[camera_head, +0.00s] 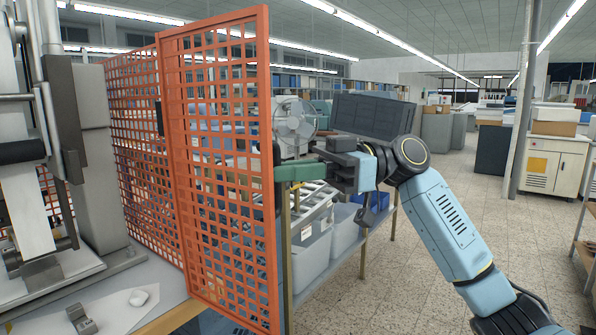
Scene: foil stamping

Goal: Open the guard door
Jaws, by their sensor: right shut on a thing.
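The guard door (222,165) is an orange mesh panel in an orange frame. It stands at an angle to the orange mesh guard behind it on the left, swung out past the front of the bench. A green handle (298,173) sticks out at the door's right edge. My right gripper (326,170) is at the handle's outer end and is shut on it. The fingertips are small and partly hidden, so the exact contact is hard to see. My left gripper is out of view.
A grey press (92,170) stands at the left on a pale bench top (120,305), with small parts lying on it. Behind the door are a table with grey bins (348,232), a fan (294,122) and a dark panel (372,115). The tiled floor at the right is clear.

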